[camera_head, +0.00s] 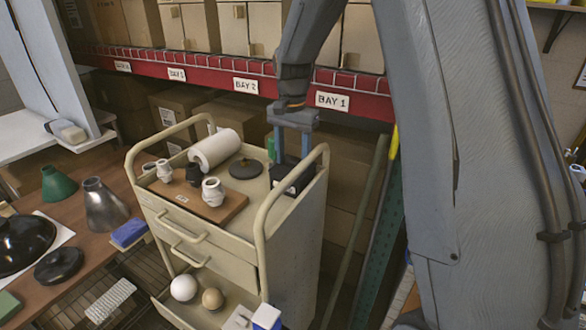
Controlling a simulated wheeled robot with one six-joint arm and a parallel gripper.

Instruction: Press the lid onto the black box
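The black box (297,180) sits at the right end of the cream cart's top, by the right handle rail. My gripper (292,160) points down over it. Its two blue-grey fingers are spread apart, and their lower ends meet the box's far, upper part. I cannot tell whether they grip the box, grip a lid or only stand beside it. No separate lid for the box can be made out. A round dark disc with a small knob (246,169) lies on the cart top, left of the box.
The cart (230,235) has raised handle rails. Its top also holds a white roll (215,148) and a brown board (190,203) with white and black fittings. A red shelf beam (205,76) with boxes runs behind. A brown table (75,207) with lamp shades stands left.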

